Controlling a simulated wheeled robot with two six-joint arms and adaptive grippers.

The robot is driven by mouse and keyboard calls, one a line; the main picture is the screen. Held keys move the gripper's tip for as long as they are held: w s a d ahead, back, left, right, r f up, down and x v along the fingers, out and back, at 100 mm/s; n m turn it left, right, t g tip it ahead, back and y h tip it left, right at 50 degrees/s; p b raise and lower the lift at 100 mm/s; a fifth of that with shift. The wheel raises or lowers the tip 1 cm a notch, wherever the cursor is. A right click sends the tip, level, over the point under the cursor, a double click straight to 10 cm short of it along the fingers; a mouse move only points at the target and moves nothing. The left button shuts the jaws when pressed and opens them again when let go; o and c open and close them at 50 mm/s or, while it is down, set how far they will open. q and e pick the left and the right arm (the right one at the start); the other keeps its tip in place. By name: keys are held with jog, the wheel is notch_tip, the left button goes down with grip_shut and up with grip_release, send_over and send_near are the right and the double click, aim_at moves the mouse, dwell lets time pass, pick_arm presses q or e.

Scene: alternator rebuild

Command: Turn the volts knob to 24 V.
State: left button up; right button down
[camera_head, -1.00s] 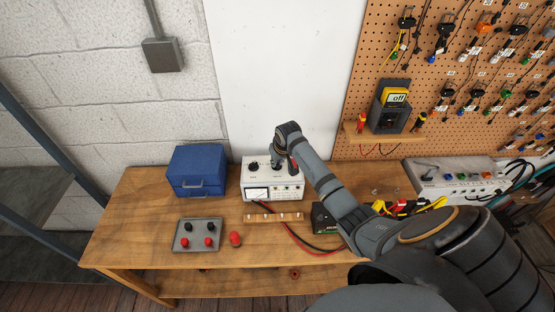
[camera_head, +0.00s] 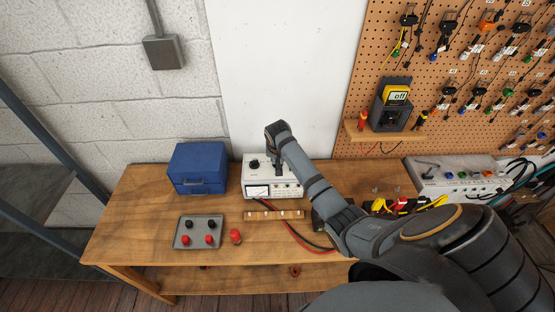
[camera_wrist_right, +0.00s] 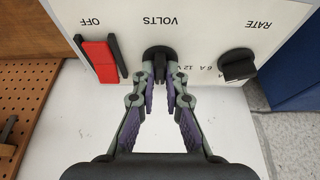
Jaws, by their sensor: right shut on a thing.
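The white charger box (camera_head: 257,181) stands at the back of the bench, its top panel carrying the controls. In the right wrist view the panel is upside down, with the black volts knob (camera_wrist_right: 159,53) below its VOLTS label. My right gripper (camera_wrist_right: 162,72) is shut on this knob, one finger on each side. A "12 V" mark shows to the right of the knob; a 24 V mark is not visible. I cannot read the knob's setting. In the head view my right arm hides the knob. My left gripper is not in view.
On the same panel, the red OFF switch (camera_wrist_right: 98,60) and the black rate knob (camera_wrist_right: 238,65) flank the volts knob. A blue case (camera_head: 197,168) stands left of the charger. A grey tray (camera_head: 183,243) and a wooden strip (camera_head: 263,215) lie in front.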

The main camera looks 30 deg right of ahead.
jog(key=shift+r, duration=0.1)
jog(key=c, duration=1.4)
grip_release()
jog(key=v, duration=1.2)
